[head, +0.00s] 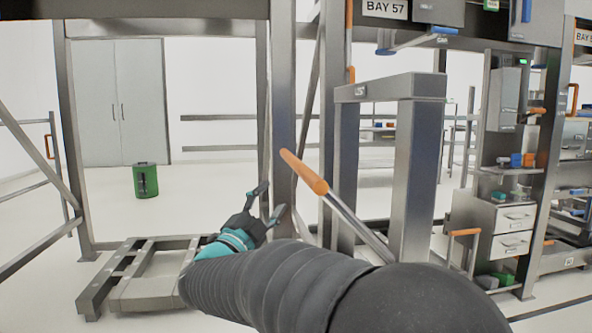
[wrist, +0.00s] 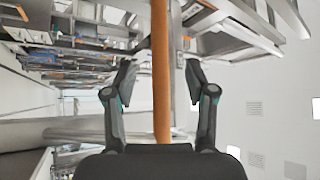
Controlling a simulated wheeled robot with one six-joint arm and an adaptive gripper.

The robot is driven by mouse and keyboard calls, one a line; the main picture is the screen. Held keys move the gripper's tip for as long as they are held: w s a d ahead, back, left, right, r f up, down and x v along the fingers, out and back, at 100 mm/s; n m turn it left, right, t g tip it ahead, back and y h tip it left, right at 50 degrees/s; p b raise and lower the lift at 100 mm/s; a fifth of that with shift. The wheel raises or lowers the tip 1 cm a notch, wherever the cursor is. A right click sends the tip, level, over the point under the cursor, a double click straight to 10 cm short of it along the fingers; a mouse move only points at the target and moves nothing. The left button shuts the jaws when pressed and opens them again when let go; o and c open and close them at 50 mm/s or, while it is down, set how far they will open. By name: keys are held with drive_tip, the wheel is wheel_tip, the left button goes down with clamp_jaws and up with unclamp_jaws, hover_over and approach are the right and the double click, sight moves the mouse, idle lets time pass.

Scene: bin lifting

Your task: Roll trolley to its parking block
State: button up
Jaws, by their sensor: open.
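An orange-gripped handle bar (head: 303,172) on a slanted metal shaft rises in the middle of the head view. Its lower end is hidden behind my arm, so which body it belongs to cannot be told. In the wrist view an orange bar (wrist: 160,70) runs upright between my two fingers, with no finger touching it. My gripper (head: 268,203) is open and empty, left of and below the handle's tip; its spread fingers also show in the wrist view (wrist: 160,80). I cannot pick out the trolley or parking block with certainty.
A low slatted metal platform (head: 150,300) lies on the floor at left. A thick steel frame (head: 418,180) stands right of the handle. A rack post (head: 283,110) rises behind my gripper. A green bin (head: 146,181) stands farther back. Drawers (head: 514,218) are at right.

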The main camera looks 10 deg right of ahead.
sight(298, 167)
drive_tip(key=p+x, duration=0.2)
drive_tip(key=x, duration=1.1)
drive_tip(key=shift+w+d+r, duration=0.15)
drive_tip(key=shift+w+d, duration=0.05)
drive_tip(key=shift+d, duration=0.15)
clamp_jaws()
